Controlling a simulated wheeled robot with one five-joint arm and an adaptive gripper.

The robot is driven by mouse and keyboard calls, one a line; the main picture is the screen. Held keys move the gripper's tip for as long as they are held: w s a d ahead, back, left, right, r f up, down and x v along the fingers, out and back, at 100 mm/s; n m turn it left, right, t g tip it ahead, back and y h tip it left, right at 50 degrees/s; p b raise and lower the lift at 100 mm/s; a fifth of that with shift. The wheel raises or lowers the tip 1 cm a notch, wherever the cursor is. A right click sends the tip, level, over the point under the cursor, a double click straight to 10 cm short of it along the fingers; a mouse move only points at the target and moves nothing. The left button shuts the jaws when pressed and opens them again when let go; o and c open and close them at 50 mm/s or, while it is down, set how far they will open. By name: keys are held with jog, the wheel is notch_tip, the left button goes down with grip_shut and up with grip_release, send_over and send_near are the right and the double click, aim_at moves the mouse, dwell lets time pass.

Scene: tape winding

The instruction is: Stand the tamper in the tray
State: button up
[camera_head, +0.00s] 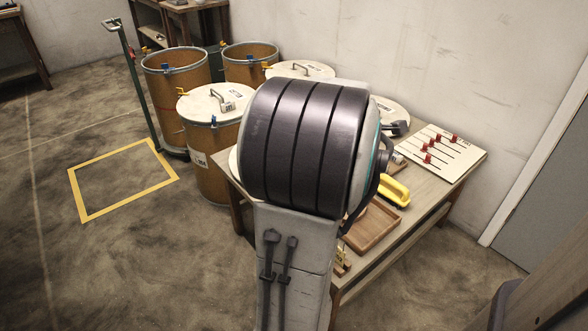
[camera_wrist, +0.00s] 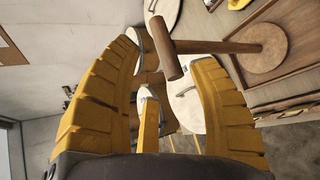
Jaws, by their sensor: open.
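The tamper (camera_wrist: 215,46) is a wooden T shape with a thick crossbar, a straight shaft and a round flat disc. In the wrist view its disc lies against the floor of the wooden tray (camera_wrist: 245,84), inside the rim, and its handle points away from the floor, so it looks upright. My gripper (camera_wrist: 168,52) has yellow ribbed fingers spread apart. The crossbar shows between the fingertips with gaps on both sides; nothing is gripped. In the head view the tray (camera_head: 388,237) is partly hidden behind my arm, and the tamper is hidden.
The tray rests on a wooden table (camera_head: 430,208). Near it are a yellow-handled item (camera_head: 396,192) and a white board (camera_head: 446,150) with red pegs. Several drums, including a lidded one (camera_head: 205,160), stand left and behind. A yellow square (camera_head: 122,180) marks clear floor.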

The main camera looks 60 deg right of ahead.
jog(key=shift+a, duration=0.15)
jog(key=w+a+f+m+t+y, duration=0.1)
jog(key=w+a+f+y, duration=0.1)
jog(key=w+a, duration=0.45)
jog(key=w+a+f+m+t+y, duration=0.1)
jog(key=w+a+y, duration=0.25)
jog(key=a, duration=0.65)
jog(key=w+a+f+m+t+y, duration=0.1)
jog(key=w+a+f+m+y, duration=0.1)
jog(key=w+a, duration=0.5)
jog(key=s+a+f+m+g+y, duration=0.2)
jog(key=s+a, duration=0.4)
jog(key=a, duration=0.6)
jog(key=s+a+f+m+g+y, duration=0.1)
jog(key=s+a, duration=0.4)
jog(key=a, duration=0.6)
jog(key=shift+s+a+f+m+g+y, duration=0.4)
jog(key=shift+f+m+y, duration=0.2)
jog(key=shift+y, duration=0.25)
jog(key=shift+d, duration=0.1)
